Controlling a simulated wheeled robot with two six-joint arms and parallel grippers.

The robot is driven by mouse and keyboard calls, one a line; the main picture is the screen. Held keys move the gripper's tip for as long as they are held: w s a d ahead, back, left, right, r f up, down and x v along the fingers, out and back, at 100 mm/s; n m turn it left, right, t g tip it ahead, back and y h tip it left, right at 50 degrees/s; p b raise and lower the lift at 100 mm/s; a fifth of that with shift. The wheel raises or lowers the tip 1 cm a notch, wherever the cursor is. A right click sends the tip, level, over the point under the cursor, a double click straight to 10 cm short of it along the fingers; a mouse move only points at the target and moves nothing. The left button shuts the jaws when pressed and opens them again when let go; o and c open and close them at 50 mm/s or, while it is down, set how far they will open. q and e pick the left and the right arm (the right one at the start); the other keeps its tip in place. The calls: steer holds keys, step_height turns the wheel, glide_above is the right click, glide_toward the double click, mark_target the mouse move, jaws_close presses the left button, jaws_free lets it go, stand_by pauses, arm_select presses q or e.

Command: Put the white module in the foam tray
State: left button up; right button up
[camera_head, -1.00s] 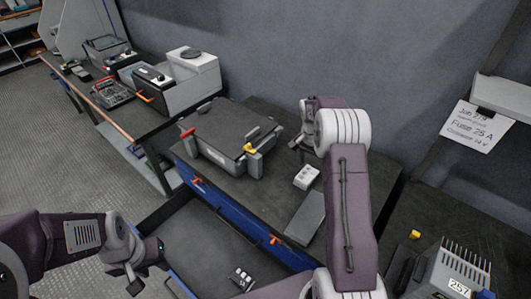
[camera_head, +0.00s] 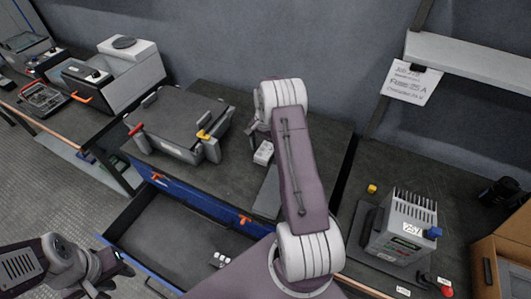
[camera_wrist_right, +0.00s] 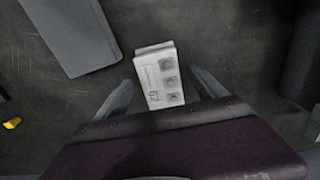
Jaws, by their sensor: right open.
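The white module (camera_head: 263,153) lies on the dark bench top, just below my right gripper (camera_head: 254,130) in the head view. In the right wrist view the module (camera_wrist_right: 157,78) shows three round marks and print on its face. My right gripper (camera_wrist_right: 164,88) is open, one finger on each side of the module with gaps; contact is not visible. My left gripper (camera_head: 114,272) is at the lower left, left of the open drawer; its jaw opening is unclear. I cannot clearly identify a foam tray. A small white part (camera_head: 220,259) lies in the open drawer (camera_head: 165,232).
A grey case with red and yellow clamps (camera_head: 178,122) stands left of the module. A flat grey panel (camera_wrist_right: 72,33) lies beside the module. A finned grey unit (camera_head: 405,228) and a cardboard box (camera_head: 505,260) are at the right. A wall shelf (camera_head: 470,58) overhangs the right side.

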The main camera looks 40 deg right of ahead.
mark_target(267, 151)
steer(key=shift+w+f, duration=0.1)
steer(key=shift+f, duration=0.25)
steer(key=shift+r, duration=0.1)
jaws_close()
steer(key=shift+r, duration=0.1)
steer(key=shift+r, duration=0.2)
steer(key=r, duration=0.4)
steer(key=shift+s+d, duration=0.2)
steer(key=shift+s, duration=0.1)
steer(key=s+d+r, duration=0.3)
steer(key=s+r, duration=0.3)
steer(key=s, duration=0.4)
steer(key=shift+s+r+b, duration=0.2)
steer(key=shift+s+b, duration=0.1)
